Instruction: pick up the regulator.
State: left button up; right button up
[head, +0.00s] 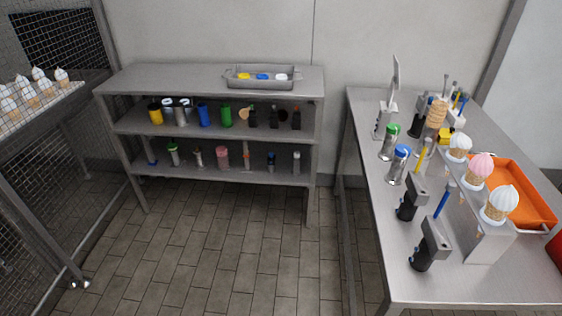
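No item stands out clearly as the regulator, and I cannot tell which of the small objects it is. On the steel table (385,272) at the right, two black handheld devices with grey tops (411,198) (430,245) stand near the front left side. Several small dark items (274,119) stand at the right of the shelf unit's middle shelf, too small to make out. Neither of my grippers is in view.
A steel shelf unit (170,77) stands at the back wall, with a grey tray (262,84) on top. The table also holds an orange tray (522,187), a cone stand (487,243) and clear green-topped and blue-topped containers. A mesh rack (40,190) is at left. The tiled floor between is clear.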

aim_at(272, 163)
jog(key=i+j+z, duration=0.35)
jog(key=j, duration=0.25)
jog(key=i+j+z, duration=0.4)
jog(key=j, duration=0.25)
jog(key=k+l, duration=0.05)
jog(key=k, duration=0.05)
